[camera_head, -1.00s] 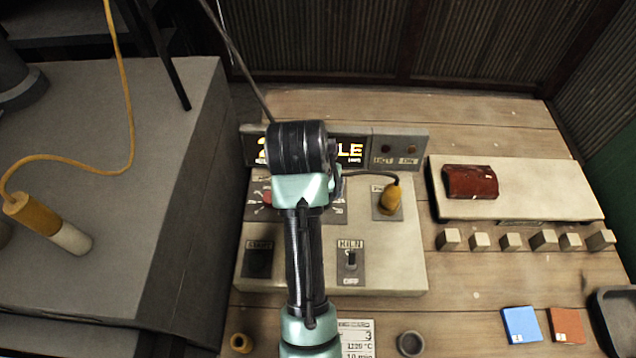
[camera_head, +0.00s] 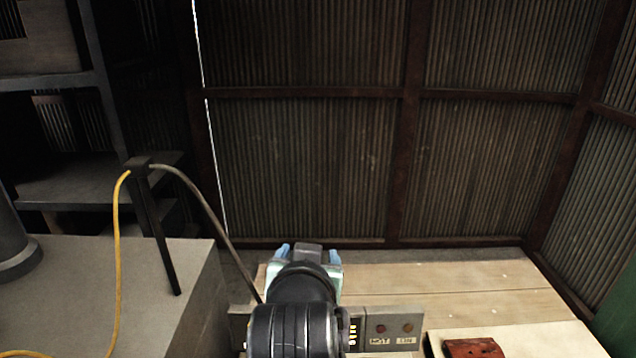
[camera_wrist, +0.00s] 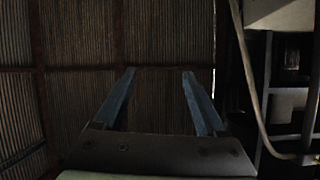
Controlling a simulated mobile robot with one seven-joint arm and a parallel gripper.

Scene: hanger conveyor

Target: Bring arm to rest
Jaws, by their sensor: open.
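My gripper (camera_head: 308,250) is raised above the back of the wooden table, over the control panel (camera_head: 392,328). In the wrist view its two blue fingers (camera_wrist: 160,75) stand apart with nothing between them, facing the corrugated wall.
The wooden table (camera_head: 480,280) has bare planks at the back. A dark red block (camera_head: 472,347) sits at the lower right. A grey bench (camera_head: 180,320) stands left, with a yellow cable (camera_head: 116,250) and a post. A corrugated wall (camera_head: 310,170) closes the back.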

